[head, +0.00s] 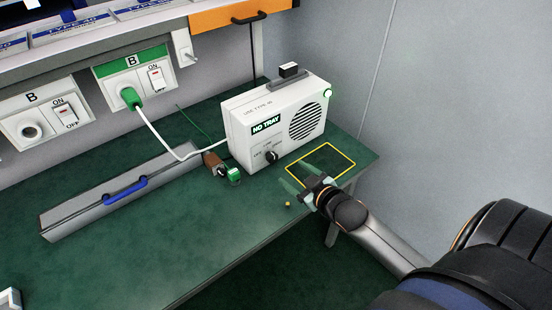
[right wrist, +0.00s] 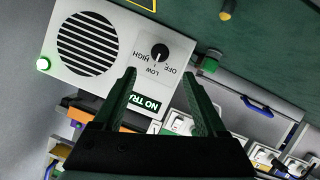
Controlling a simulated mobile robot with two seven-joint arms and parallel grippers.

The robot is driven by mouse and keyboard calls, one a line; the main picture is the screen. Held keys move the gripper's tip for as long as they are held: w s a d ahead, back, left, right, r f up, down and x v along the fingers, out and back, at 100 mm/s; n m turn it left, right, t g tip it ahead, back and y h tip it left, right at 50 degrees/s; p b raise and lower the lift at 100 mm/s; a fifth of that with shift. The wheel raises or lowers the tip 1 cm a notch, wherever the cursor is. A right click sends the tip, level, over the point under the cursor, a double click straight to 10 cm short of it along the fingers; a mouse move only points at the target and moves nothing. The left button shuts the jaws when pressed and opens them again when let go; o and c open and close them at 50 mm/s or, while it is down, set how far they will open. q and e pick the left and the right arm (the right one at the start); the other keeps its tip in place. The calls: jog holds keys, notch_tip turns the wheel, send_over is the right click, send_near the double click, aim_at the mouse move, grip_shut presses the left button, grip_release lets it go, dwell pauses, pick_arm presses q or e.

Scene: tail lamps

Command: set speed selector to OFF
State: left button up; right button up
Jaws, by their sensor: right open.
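The speed selector (head: 271,156) is a small black knob on the front of the white box (head: 240,140) marked NO TRAY. In the right wrist view the knob (right wrist: 159,52) shows upside down, with OFF, LOW and HIGH printed around it. Its exact setting is too small to tell. My right gripper (head: 294,176) is open and empty, in front of the box and apart from the knob, to its right in the head view. In the right wrist view its fingers (right wrist: 160,78) point toward the panel, with the knob beyond the gap between the tips. My left gripper is not in view.
A yellow-outlined square (head: 335,160) marks the green bench (head: 240,215) right of the box. A green connector (head: 234,175) and a brown part lie left of the knob. A grey case (head: 90,205) with a blue handle stands left.

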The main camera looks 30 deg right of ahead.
aim_at(274, 160)
jog(key=b+x, duration=0.1)
jog(key=x, duration=0.9)
jog(key=shift+w+f, duration=0.15)
jog(key=shift+w, duration=0.2)
jog(key=shift+c, duration=0.2)
grip_shut()
